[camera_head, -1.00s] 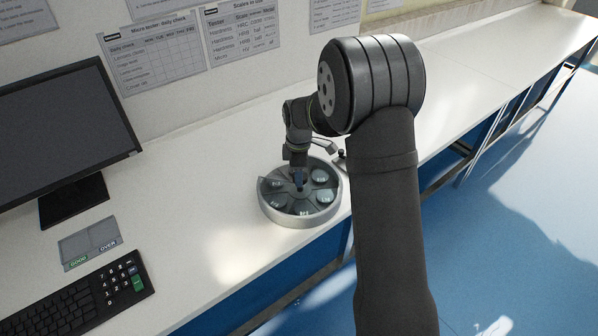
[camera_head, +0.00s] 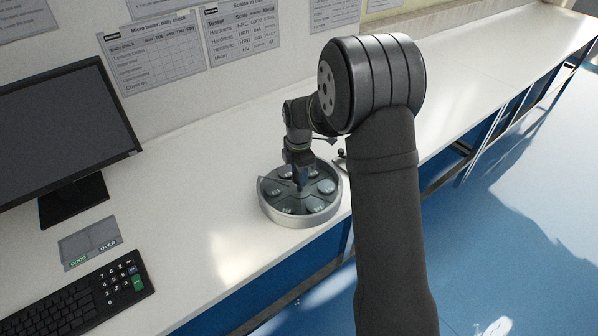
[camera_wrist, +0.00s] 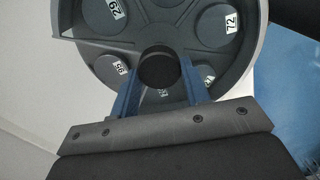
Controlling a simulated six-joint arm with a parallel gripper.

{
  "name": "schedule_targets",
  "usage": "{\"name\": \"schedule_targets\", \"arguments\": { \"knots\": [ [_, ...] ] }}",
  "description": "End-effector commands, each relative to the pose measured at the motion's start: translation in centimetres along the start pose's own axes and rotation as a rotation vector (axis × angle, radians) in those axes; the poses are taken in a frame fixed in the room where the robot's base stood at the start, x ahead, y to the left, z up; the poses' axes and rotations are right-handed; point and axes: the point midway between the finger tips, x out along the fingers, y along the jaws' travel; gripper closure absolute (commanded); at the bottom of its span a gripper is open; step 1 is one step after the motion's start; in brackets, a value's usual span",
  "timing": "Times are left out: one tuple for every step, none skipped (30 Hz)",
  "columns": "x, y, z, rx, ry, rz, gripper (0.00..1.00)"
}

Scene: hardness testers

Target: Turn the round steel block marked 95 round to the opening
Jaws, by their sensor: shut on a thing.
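The round turntable tray (camera_head: 294,221) stands on the bench, with several round steel blocks in its pockets. My gripper (camera_head: 300,183) points down at its centre. In the wrist view the blue fingers of my gripper (camera_wrist: 159,72) are shut on the dark round centre knob (camera_wrist: 158,66). The block marked 95 (camera_wrist: 110,66) appears to be the one beside the left finger; its label is small and tilted. Blocks marked 29 (camera_wrist: 98,14) and 72 (camera_wrist: 214,27) sit farther out. Another block is partly hidden by the right finger. A wedge edge juts out at the tray's left; I cannot make out the opening clearly.
A monitor (camera_head: 60,125), a keyboard (camera_head: 75,300) and a grey card (camera_head: 90,243) marked GOOD and OVER are to the left on the white bench (camera_head: 205,225). A small dark object is close behind the tray's right side. The bench beyond is clear.

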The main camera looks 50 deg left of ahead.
Motion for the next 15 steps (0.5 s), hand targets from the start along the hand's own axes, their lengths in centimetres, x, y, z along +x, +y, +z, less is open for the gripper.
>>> {"name": "schedule_targets", "arguments": {
  "knots": [
    [-0.04, 0.02, 0.01, -0.013, 0.000, 0.001, 0.99],
    [-0.04, 0.02, 0.01, -0.020, 0.000, 0.001, 0.99],
    [-0.04, 0.01, 0.01, -0.028, 0.000, 0.001, 0.99],
    [-0.04, 0.01, 0.01, -0.033, 0.000, 0.001, 0.99],
    [-0.04, 0.01, 0.01, -0.039, 0.000, 0.001, 0.99],
    [-0.04, 0.01, 0.01, -0.045, 0.000, 0.001, 0.99],
    [-0.04, 0.01, 0.01, -0.049, 0.000, 0.001, 0.99],
    [-0.04, 0.01, 0.01, -0.052, 0.000, 0.001, 0.99],
    [-0.04, 0.00, 0.01, -0.056, 0.000, 0.001, 0.99],
    [-0.04, 0.00, 0.01, -0.058, 0.000, 0.001, 0.99],
    [-0.04, 0.01, 0.01, -0.059, 0.000, 0.001, 0.99],
    [-0.04, 0.00, 0.01, -0.061, 0.000, 0.001, 0.99],
    [-0.04, 0.00, 0.01, -0.062, 0.000, 0.001, 0.99],
    [-0.04, 0.00, 0.01, -0.063, 0.000, 0.001, 0.99],
    [-0.04, 0.00, 0.01, -0.064, 0.000, 0.001, 0.99]
  ]
}}
